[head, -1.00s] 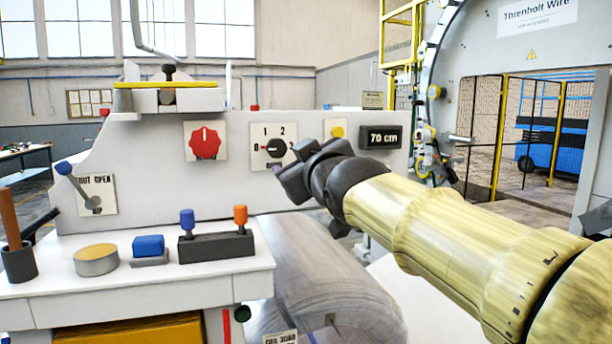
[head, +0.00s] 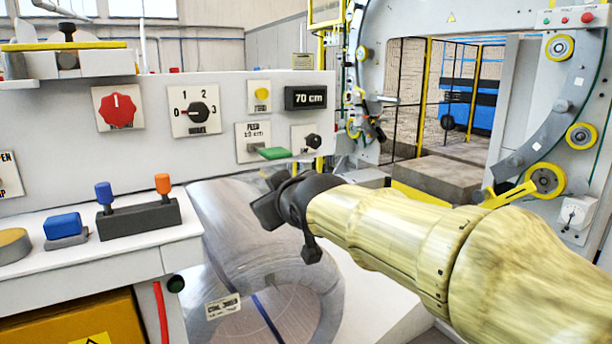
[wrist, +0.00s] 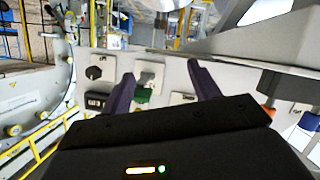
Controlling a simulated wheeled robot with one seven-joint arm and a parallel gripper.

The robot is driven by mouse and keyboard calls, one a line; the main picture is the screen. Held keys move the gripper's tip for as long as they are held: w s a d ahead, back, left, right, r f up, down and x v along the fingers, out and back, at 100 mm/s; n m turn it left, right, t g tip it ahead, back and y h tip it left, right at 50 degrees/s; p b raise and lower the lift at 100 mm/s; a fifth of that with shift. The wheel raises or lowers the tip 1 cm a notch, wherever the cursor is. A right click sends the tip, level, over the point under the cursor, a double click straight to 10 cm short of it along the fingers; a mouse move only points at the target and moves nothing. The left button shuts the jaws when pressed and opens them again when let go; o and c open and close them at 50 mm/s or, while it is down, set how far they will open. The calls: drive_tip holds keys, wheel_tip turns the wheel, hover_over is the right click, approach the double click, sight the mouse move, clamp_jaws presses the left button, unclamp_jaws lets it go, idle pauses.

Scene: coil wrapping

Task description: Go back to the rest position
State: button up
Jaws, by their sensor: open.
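My gripper (head: 262,200) is at the end of my yellowish arm, in front of the grey control panel (head: 235,150) in the head view. It hangs in the air above the wrapped coil (head: 240,225). In the wrist view my gripper (wrist: 160,82) shows two dark fingers spread apart, with nothing between them but the panel behind. It is open and empty. The green-tipped feed lever (head: 273,153) lies just above the gripper in the head view, and it shows between the fingers in the wrist view (wrist: 143,95). The gripper looks apart from it.
The panel carries a red knob (head: 117,110), a black dial (head: 198,112) and a 70 cm display (head: 305,97). A bench at left holds a block with blue and orange handles (head: 138,219). The wrapping ring (head: 555,130) with yellow rollers stands at right.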

drive_tip(key=s+d+f+m+g+h+p, duration=0.1)
drive_tip(key=s+d+f+m+g+h, duration=0.25)
drive_tip(key=d+f, duration=0.7)
drive_tip(key=s+d+f+m+g+h+p, duration=0.1)
drive_tip(key=s+d+f+m+g+h, duration=0.15)
drive_tip(key=s+d+f, duration=0.75)
drive_tip(key=s+d+f+m+g, duration=0.1)
drive_tip(key=s+f+g, duration=0.1)
drive_tip(key=f, duration=0.3)
drive_tip(key=s+d+f+m+g+p, duration=0.1)
drive_tip(key=s+f+m+g, duration=0.1)
drive_tip(key=f, duration=0.3)
drive_tip(key=shift+s+f, duration=0.4)
drive_tip(key=shift+s, duration=0.2)
